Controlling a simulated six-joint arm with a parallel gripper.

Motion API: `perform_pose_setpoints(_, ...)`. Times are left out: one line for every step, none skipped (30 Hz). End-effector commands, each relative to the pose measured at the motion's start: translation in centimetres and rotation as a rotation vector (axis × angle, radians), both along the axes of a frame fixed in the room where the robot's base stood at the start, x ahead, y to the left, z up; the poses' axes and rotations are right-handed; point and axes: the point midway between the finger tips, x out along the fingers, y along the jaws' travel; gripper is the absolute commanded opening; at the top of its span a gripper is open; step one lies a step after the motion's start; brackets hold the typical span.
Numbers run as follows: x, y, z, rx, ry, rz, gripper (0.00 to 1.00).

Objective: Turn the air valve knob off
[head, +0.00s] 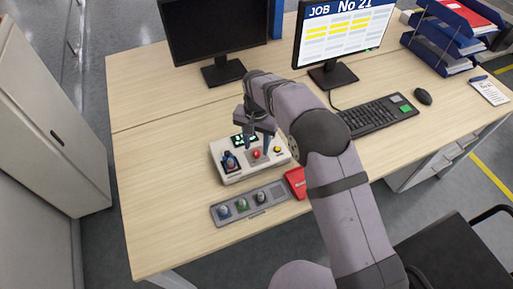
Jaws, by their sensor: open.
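A white control box (240,178) sits on the desk. It bears a blue-and-red knob or switch (229,161) at its left, a red button (256,154), a yellow button (278,150) and a small green-lit display at the back. In front of it lies a grey panel (250,211) with three knobs: a bluish one (223,210), a green one (242,204) and a dark one (262,198). Labels are too small to read, so I cannot tell which is the air valve knob. My gripper (258,142) is open and empty, pointing down over the back of the control box and partly hiding it.
A red object (295,182) lies right of the grey panel, partly behind my arm. Two monitors, a keyboard (377,115), a mouse (423,96) and blue trays (450,28) stand farther back and right. The desk's left side (155,165) is clear.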

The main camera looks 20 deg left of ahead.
Motion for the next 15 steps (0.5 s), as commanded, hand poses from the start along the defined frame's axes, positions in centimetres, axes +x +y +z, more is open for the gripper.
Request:
perform_pose_setpoints(-0.1, -0.1, -0.6, -0.002, 0.003, 0.0, 0.4)
perform_pose_setpoints(-0.1, -0.1, -0.9, -0.002, 0.002, 0.0, 0.4)
perform_pose_setpoints(-0.1, -0.1, -1.4, -0.002, 0.003, 0.0, 0.4)
perform_pose_setpoints(-0.1, -0.1, -1.6, -0.002, 0.002, 0.0, 0.4)
perform_pose_setpoints(0.0, -0.1, -1.9, -0.001, 0.002, 0.0, 0.4)
perform_pose_setpoints(0.0, -0.1, -2.2, -0.001, 0.001, 0.0, 0.4)
perform_pose_setpoints(0.0, -0.1, -2.5, -0.001, 0.001, 0.0, 0.4)
perform_pose_setpoints(0.0, -0.1, -2.6, -0.001, 0.001, 0.0, 0.4)
perform_pose_setpoints(0.0, 0.0, -2.8, -0.001, 0.001, 0.0, 0.4)
perform_pose_setpoints(0.0, 0.0, -2.9, 0.0, 0.0, 0.0, 0.4)
perform_pose_setpoints(0.0, 0.0, -2.9, 0.0, 0.0, 0.0, 0.4)
perform_pose_setpoints(0.0, 0.0, -3.0, 0.0, 0.0, 0.0, 0.4)
perform_pose_setpoints(0.0, 0.0, -3.0, 0.0, 0.0, 0.0, 0.4)
perform_pose_setpoints(0.0, 0.0, -3.1, 0.0, -0.001, 0.0, 0.4)
perform_pose_setpoints(0.0, 0.0, -3.1, 0.001, -0.001, 0.0, 0.4)
